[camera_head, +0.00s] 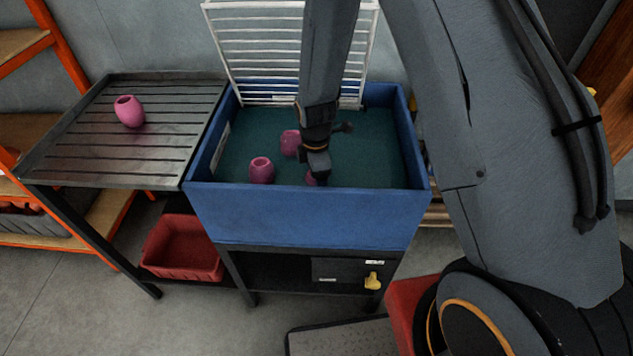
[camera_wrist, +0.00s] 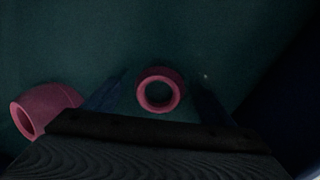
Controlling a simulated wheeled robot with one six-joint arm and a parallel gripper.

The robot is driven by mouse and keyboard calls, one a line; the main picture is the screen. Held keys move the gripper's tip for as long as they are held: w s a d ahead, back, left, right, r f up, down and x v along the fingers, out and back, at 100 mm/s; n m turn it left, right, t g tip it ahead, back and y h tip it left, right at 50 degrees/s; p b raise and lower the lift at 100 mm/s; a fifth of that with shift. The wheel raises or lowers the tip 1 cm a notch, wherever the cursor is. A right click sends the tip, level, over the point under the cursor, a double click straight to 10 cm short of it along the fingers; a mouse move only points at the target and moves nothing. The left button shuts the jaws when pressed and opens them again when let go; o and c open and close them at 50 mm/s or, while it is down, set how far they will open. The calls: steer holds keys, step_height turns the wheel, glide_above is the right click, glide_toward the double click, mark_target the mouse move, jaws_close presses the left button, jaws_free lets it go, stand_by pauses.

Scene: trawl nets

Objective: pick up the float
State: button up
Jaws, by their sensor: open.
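My gripper (camera_head: 318,172) points down into the blue bin (camera_head: 310,215). In the wrist view its two dark fingers are apart, with the gripper (camera_wrist: 160,84) open over a pink float (camera_wrist: 160,75). This float stands with its round opening facing the camera, between the fingers, with a gap on each side. One other float (camera_wrist: 48,106) lies tilted at the left in the wrist view.
A pink float (camera_head: 130,112) sits on the slatted dark tray (camera_head: 175,150) left of the bin. A white rack (camera_head: 262,50) stands at the bin's back edge. A red crate (camera_head: 183,250) is below. The bin's right side is clear.

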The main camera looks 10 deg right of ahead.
steer(key=shift+f, duration=0.3)
steer(key=c, duration=1.2)
